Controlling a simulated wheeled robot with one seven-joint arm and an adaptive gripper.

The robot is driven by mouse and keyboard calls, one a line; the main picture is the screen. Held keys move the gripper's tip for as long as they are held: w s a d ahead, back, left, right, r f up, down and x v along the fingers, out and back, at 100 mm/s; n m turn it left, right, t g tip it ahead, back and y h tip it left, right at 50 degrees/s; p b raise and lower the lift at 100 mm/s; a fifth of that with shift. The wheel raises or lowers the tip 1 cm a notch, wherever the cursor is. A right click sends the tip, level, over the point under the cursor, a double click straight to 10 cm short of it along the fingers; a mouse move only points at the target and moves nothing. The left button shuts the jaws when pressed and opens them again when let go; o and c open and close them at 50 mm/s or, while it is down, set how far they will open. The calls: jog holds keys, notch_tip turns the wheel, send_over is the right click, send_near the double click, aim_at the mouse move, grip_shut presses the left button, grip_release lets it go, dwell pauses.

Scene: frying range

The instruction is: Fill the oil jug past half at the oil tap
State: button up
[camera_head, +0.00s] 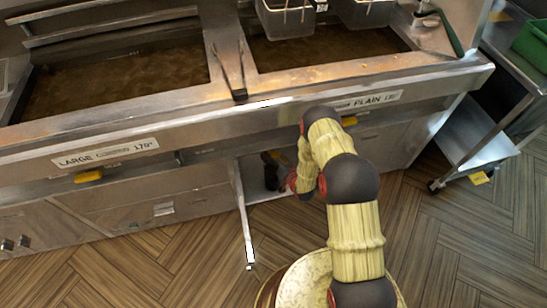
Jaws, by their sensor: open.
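My arm reaches down to an open cabinet (262,176) under the fryer. My gripper (271,178) is at the cabinet opening, small and dark against the shadow. It is open; its fingertips are hard to separate from the dark inside. A small dark and yellowish shape (278,157) shows just above it in the opening. I cannot tell whether this is the oil tap, part of the oil jug or something else. I cannot make out the oil jug or its oil level anywhere.
The cabinet door (243,215) stands open, jutting toward me left of my gripper. Two oil vats (120,82) (320,48) lie above, with tongs (238,80) on the divider and baskets (287,18) at the back. A steel cart (475,140) stands right. Wooden floor is clear at left.

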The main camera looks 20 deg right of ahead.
jog(key=shift+w+a+f, duration=0.1)
jog(key=shift+w, duration=0.3)
jog(key=shift+c, duration=0.3)
jog(key=c, duration=1.1)
jog(key=shift+a+n+h+p, duration=0.1)
jog(key=shift+n+h+p, duration=0.3)
jog(key=shift+n, duration=0.6)
jog(key=shift+n+h, duration=1.2)
jog(key=shift+n, duration=0.2)
